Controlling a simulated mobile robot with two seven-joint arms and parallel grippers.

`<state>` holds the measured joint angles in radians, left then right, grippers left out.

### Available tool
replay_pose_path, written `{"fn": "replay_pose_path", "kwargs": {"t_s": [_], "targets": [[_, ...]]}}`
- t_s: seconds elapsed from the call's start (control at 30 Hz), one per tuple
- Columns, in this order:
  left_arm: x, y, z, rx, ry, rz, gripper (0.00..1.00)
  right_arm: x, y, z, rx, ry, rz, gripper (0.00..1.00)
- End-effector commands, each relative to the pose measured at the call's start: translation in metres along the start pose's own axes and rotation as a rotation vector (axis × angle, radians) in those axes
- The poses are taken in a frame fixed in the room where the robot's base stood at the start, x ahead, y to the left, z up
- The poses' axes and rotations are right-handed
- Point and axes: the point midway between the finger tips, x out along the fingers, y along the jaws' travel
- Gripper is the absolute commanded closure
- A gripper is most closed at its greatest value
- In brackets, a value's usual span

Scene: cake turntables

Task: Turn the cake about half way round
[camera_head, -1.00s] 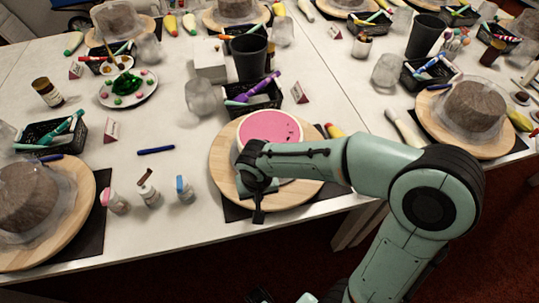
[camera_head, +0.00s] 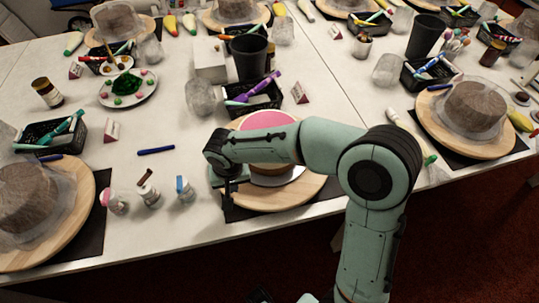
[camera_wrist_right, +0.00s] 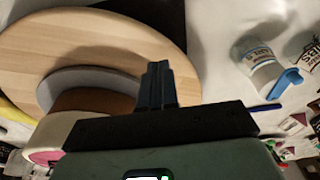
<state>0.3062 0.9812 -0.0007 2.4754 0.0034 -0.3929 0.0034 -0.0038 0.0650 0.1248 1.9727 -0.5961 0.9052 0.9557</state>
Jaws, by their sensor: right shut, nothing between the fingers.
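The cake has a pink top (camera_head: 268,120) and a brown side (camera_head: 272,169). It stands on a round wooden turntable (camera_head: 297,192), and my right forearm covers part of it. My right gripper (camera_head: 228,203) is shut and empty, pointing down at the turntable's left edge, to the left of the cake. In the right wrist view the shut fingers (camera_wrist_right: 158,80) show over the wooden turntable (camera_wrist_right: 55,38). A grey disc (camera_wrist_right: 75,82) lies under the cake there, apart from the fingertips. Whether the fingers touch the wood cannot be told. My left gripper is not seen.
Small jars (camera_head: 150,195) stand left of the turntable, and a blue-capped bottle (camera_head: 184,189) is nearest the gripper. A black pen basket (camera_head: 253,100) and a dark cup (camera_head: 249,57) stand behind. Covered cakes on turntables are at left (camera_head: 80,215) and right (camera_head: 490,145).

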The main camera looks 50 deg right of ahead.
Motion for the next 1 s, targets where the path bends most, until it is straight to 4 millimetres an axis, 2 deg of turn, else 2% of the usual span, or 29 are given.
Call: {"fn": "replay_pose_path", "kwargs": {"t_s": [0.5, 0.63, 1.0], "targets": [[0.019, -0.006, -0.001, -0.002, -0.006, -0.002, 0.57, 0.023, 0.0, 0.004, -0.001, -0.001, 0.001, 1.0], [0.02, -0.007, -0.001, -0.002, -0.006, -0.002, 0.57, 0.023, 0.001, 0.004, 0.0, 0.0, 0.001, 1.0], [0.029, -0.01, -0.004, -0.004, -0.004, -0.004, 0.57, 0.019, 0.039, 0.033, 0.003, 0.001, 0.0, 1.0]]}}
